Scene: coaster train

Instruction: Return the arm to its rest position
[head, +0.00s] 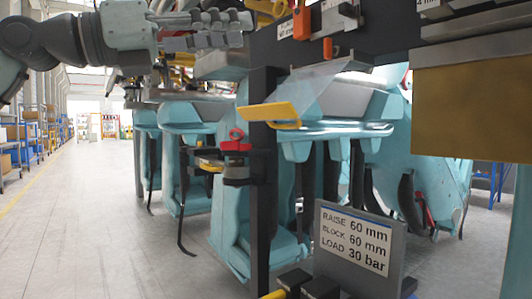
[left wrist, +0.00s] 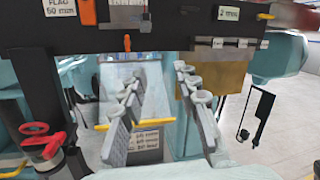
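My left arm (head: 60,38) comes in from the upper left of the head view, raised and stretched to the right. Its gripper (head: 240,29) is beside the upper end of the dark post of a rack. In the left wrist view the two fingers of this gripper (left wrist: 161,72) stand apart with nothing between them. They point toward a clear sloping panel with a yellow edge and a small sign beyond. I cannot tell how far the fingertips are from the rack. My right gripper does not show.
A dark rack post (head: 263,170) carries a red-handled clamp (head: 235,142). A yellow-edged clear panel (head: 272,111), a brass-coloured plate (head: 470,105) and a sign reading "RAISE 60 mm" (head: 354,238) stand nearby. Teal coaster cars (head: 185,120) are behind. Open floor (head: 85,220) lies at left.

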